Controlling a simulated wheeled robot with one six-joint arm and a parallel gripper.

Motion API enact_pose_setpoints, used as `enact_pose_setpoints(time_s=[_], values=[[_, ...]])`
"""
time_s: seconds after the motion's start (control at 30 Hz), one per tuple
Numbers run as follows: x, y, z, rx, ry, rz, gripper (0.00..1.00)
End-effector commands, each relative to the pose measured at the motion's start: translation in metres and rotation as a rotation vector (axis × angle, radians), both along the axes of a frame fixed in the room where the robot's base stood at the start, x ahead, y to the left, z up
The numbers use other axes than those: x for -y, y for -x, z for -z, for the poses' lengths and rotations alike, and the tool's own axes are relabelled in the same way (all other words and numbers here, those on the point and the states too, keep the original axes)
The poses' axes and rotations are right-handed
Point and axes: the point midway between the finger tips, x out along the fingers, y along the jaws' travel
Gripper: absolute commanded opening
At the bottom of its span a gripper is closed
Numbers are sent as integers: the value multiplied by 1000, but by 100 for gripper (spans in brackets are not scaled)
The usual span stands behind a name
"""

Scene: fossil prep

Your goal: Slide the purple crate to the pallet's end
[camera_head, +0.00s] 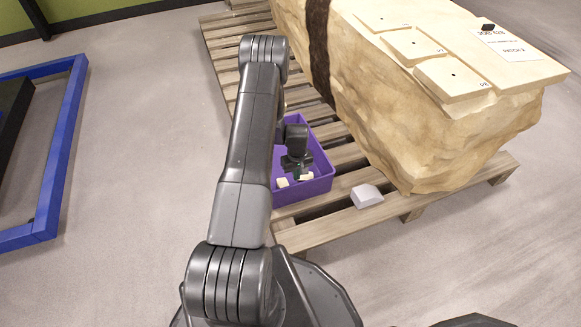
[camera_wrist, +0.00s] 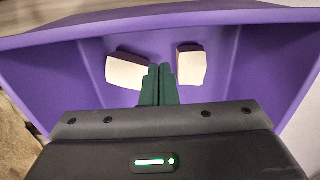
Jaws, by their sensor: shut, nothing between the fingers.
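The purple crate (camera_head: 318,186) sits on the wooden pallet (camera_head: 310,233), near its front end in the head view, beside the big stone block. Two pale blocks lie inside it, a left one (camera_wrist: 126,70) and a right one (camera_wrist: 191,66) in the wrist view. My gripper (camera_head: 303,176) is shut and empty, pointing down within the crate's outline. In the wrist view the green fingers (camera_wrist: 159,84) are together between the two blocks, with the crate's far wall (camera_wrist: 170,16) beyond them. I cannot tell whether the fingers touch the crate. My arm hides the crate's left part.
A large tan stone block (camera_head: 400,130) with a dark strap and pale plates fills the pallet's right side. A small grey-white wedge (camera_head: 367,195) lies on the pallet right of the crate. A blue frame (camera_head: 52,190) stands on the floor at left. Bare floor lies between.

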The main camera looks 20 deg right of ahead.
Motion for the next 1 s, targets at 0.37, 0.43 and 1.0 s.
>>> enact_pose_setpoints(time_s=[0.37,0.43,1.0], values=[[-2,38,6,1,0,1,0],[-2,40,6,1,1,0,0],[-4,72,6,-2,-1,3,0]])
